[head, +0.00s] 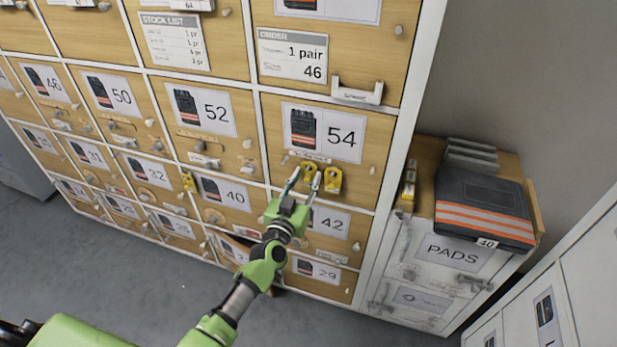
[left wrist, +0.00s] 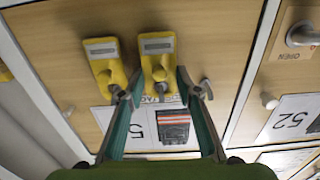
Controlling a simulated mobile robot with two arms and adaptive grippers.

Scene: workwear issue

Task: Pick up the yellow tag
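Two yellow tags hang on pegs side by side on the locker door marked 54 (head: 285,165): a left one (head: 309,171) and a right one (head: 332,181). Both also show upside down in the left wrist view, the left tag (left wrist: 160,58) on the right and the right tag (left wrist: 107,66) on the left. Another yellow tag (head: 188,181) hangs farther left. My left gripper (head: 304,182) is open in front of door 54. In the left wrist view its fingertips (left wrist: 157,92) frame the lower part of the left tag; contact cannot be told.
Several numbered locker doors with knobs fill the wall. A door low behind my left arm (head: 237,246) stands ajar. At right, a PADS cabinet (head: 447,251) bears a folded dark garment with orange stripes (head: 484,205) and a small yellow-and-dark item (head: 408,186).

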